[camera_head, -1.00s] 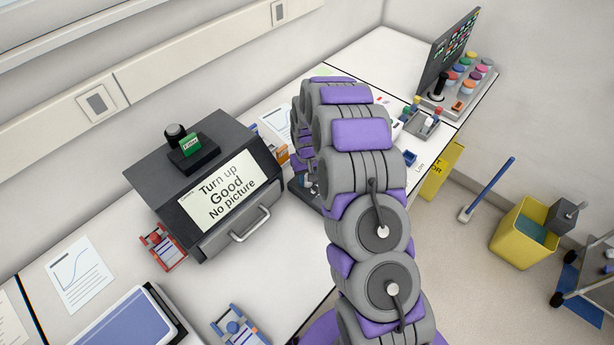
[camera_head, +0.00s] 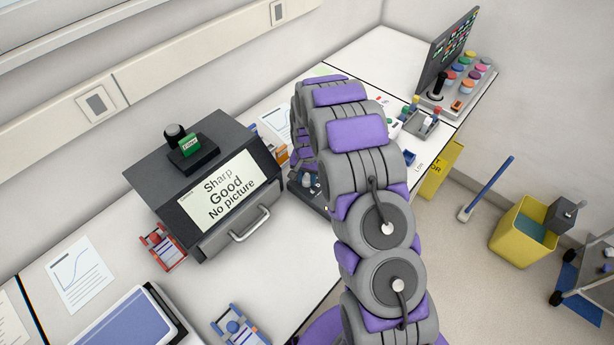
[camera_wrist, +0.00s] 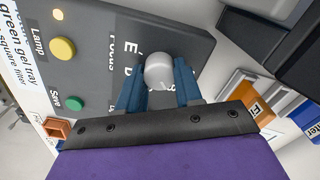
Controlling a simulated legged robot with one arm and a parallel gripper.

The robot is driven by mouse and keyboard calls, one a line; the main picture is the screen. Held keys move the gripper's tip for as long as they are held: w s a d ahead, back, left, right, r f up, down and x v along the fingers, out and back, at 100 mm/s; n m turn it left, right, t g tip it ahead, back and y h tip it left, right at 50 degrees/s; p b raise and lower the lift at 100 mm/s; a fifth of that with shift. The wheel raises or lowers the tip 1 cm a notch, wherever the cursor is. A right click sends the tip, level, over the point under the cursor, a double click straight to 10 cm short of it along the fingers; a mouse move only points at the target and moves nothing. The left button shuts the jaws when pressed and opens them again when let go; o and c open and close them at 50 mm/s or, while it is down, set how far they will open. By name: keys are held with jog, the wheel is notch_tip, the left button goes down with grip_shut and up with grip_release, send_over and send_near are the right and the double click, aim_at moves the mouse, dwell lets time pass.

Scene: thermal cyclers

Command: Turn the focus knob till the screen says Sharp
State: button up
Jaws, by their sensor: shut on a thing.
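The screen (camera_head: 222,190) on the dark grey imaging box reads "Sharp", "Good" and "No picture" in the head view. In the wrist view, a light grey round knob (camera_wrist: 159,71) stands on a dark control panel (camera_wrist: 95,85), with partly covered lettering beside it. My gripper (camera_wrist: 159,85) is shut on the knob, one blue finger on each side. In the head view my arm hides the gripper and most of the panel.
The panel also carries a yellow button (camera_wrist: 63,49) marked "Lamp" and a green button (camera_wrist: 74,103) marked "Save". An orange-fronted box (camera_wrist: 254,105) stands close to the right of my gripper. The imaging box (camera_head: 150,165) has a drawer handle (camera_head: 249,224).

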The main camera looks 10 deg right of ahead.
aim_at(306, 178)
jog(key=shift+s+f, duration=0.1)
jog(key=shift+s, duration=0.1)
jog(key=o, duration=1)
jog(key=shift+w+a, duration=0.1)
jog(key=shift+o, duration=0.2)
notch_tip(306, 178, up, 18)
jog(key=shift+f, duration=0.25)
jog(key=s+r+n+g+b, duration=0.1)
jog(key=s+r+n+b, duration=0.1)
jog(key=s, duration=1.9)
jog(key=s+r+n+b, duration=0.2)
jog(key=s+b, duration=0.3)
jog(key=s, duration=1.6)
jog(key=shift+s+n+g+b, duration=0.2)
jog(key=shift+n+g+b, duration=0.15)
jog(key=shift+n, duration=0.55)
